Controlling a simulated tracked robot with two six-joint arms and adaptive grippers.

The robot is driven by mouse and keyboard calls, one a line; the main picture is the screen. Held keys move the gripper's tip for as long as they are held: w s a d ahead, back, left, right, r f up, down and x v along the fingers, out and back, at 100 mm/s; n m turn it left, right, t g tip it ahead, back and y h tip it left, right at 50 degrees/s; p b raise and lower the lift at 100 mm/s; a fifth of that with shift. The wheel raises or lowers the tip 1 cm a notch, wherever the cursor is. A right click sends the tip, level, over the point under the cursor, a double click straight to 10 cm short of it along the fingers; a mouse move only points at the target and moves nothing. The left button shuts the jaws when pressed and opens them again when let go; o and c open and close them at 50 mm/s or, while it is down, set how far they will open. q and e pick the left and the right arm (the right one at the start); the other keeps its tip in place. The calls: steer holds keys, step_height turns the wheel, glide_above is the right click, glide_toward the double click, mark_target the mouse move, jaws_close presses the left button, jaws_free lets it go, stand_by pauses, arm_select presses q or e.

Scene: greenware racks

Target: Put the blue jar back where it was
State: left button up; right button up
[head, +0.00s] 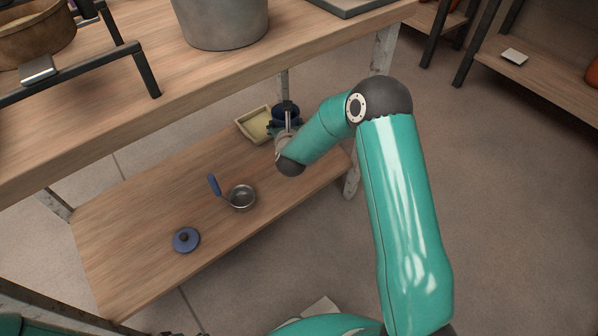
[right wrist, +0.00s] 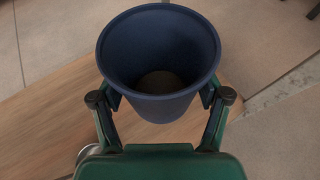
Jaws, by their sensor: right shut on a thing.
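The blue jar (head: 287,112) is at the far right end of the lower wooden shelf (head: 140,215), partly hidden by my right gripper (head: 284,127). In the right wrist view the jar (right wrist: 159,108) is open-topped, with a dark inside and a brownish bottom. The fingers of my right gripper (right wrist: 160,97) are shut on its two sides. I cannot tell whether its base touches the shelf. A blue lid (head: 186,240) with a dark knob lies at the near left of the shelf. My left gripper is not in view.
A cream tray (head: 243,127) with a yellowish inside sits just left of the jar. A small metal pan (head: 241,197) with a blue handle stands mid-shelf. The upper board (head: 110,110) overhangs behind, bearing a grey pot (head: 222,25). The shelf's left part is clear.

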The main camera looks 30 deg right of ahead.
steer(key=w+d+f+m+g+h, duration=0.2)
steer(key=d+f, duration=0.1)
steer(key=d, duration=0.3)
steer(key=f+b, duration=0.1)
steer(key=f, duration=0.3)
steer(key=f+b, duration=0.2)
steer(key=f, duration=0.3)
steer(key=f+b, duration=0.2)
steer(key=f, duration=0.3)
steer(key=shift+s+d, duration=0.15)
steer(key=shift+s, duration=0.1)
steer(key=shift+f+b, duration=0.9)
steer(key=shift+f, duration=1.45)
steer(key=shift+f, duration=0.15)
steer(key=o, duration=1.4)
